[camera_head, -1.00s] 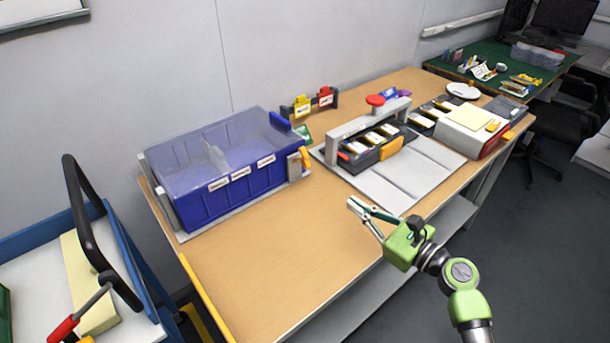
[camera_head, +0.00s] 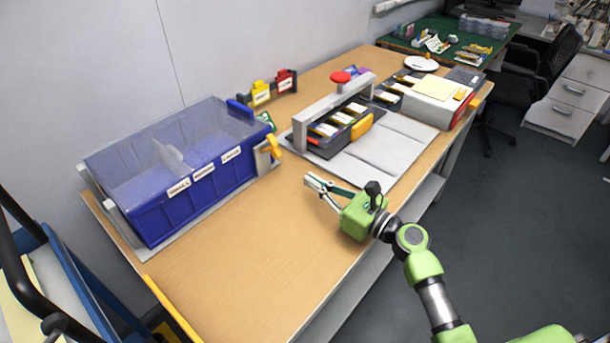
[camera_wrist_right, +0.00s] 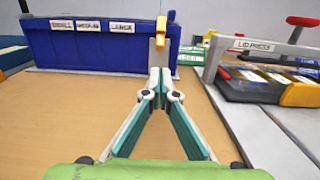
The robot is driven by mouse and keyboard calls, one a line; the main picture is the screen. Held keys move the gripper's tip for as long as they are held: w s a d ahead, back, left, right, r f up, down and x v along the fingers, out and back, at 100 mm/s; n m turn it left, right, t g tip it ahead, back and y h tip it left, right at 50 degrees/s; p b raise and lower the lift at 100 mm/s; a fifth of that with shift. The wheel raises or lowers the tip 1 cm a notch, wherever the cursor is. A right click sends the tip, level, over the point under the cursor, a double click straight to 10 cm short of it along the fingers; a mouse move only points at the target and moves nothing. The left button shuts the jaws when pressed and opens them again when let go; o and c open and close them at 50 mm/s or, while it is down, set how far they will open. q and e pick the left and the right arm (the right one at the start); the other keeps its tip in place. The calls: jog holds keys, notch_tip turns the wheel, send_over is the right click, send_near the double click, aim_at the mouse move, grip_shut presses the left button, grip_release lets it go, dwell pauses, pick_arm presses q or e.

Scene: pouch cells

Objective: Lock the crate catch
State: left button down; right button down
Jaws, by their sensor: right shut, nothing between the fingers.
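The blue crate (camera_head: 190,200) stands at the left of the wooden table, its clear lid (camera_head: 150,165) down over it. Its catch, a yellow lever (camera_head: 273,146) on a grey block (camera_head: 262,161), is at the crate's right end. The yellow lever (camera_wrist_right: 161,27) stands upright in the right wrist view, straight ahead beyond my fingertips. My right gripper (camera_head: 314,181) is shut and empty, over the table in front and to the right of the catch, apart from it. Its fingers meet at the tips (camera_wrist_right: 160,76). My left gripper is not in view.
A lid press (camera_head: 335,110) with a red knob and a tray of pouch cells stands right of the catch, on light grey plates (camera_head: 385,150). Red and yellow clips (camera_head: 272,88) sit behind the crate. The table front (camera_head: 240,240) is clear. A blue trolley (camera_head: 70,280) is at left.

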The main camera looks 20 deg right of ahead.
aim_at(269, 148)
jog(key=x, duration=0.8)
jog(key=shift+w+a, duration=0.15)
jog(key=shift+w, duration=0.1)
jog(key=shift+p, duration=0.35)
